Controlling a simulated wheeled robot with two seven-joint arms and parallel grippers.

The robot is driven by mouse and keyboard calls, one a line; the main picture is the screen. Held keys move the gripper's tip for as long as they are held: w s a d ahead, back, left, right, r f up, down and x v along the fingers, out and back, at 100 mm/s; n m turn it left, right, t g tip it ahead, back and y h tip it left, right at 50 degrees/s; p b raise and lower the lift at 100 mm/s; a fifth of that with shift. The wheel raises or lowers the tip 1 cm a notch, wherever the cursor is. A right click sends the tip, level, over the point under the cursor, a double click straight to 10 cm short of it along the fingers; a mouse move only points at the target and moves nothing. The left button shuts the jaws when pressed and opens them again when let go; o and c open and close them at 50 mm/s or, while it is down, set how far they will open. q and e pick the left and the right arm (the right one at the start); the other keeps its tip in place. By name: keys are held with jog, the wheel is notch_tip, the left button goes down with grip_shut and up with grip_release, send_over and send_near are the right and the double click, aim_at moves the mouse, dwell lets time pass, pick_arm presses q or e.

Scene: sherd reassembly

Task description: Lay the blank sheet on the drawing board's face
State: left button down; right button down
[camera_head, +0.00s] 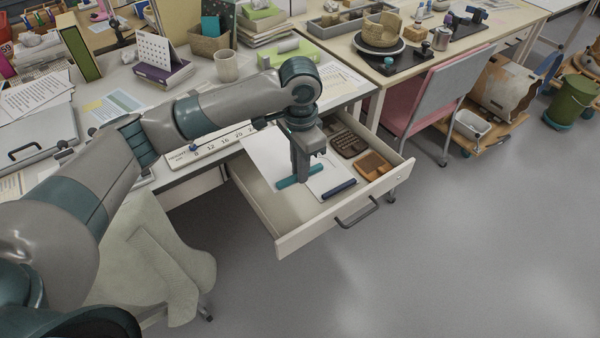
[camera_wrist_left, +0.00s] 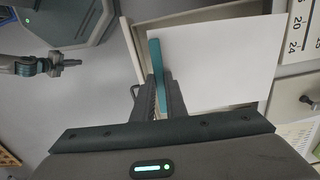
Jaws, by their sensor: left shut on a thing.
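The blank white sheet (camera_head: 272,160) lies in or just above the open drawer, with a teal strip (camera_head: 287,183) at its near edge. My left gripper (camera_head: 301,178) points down over the drawer and is shut on that strip. In the left wrist view the strip (camera_wrist_left: 155,52) stands between the fingers (camera_wrist_left: 160,98), and the sheet (camera_wrist_left: 220,60) spreads out to the right. I cannot tell whether the sheet touches the drawer floor. What seems to be my right gripper (camera_wrist_left: 68,65) is small at the left of that view. I cannot make out the drawing board for certain.
The open drawer (camera_head: 318,225) has raised walls around the sheet. It also holds a dark blue stick (camera_head: 339,188), a dark brown tray (camera_head: 347,144) and an orange-brown block (camera_head: 374,165). A height scale (camera_head: 213,145) runs along the desk edge. A cloth-draped chair (camera_head: 165,255) stands before the desk.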

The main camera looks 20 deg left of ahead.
jog(key=shift+a, duration=0.15)
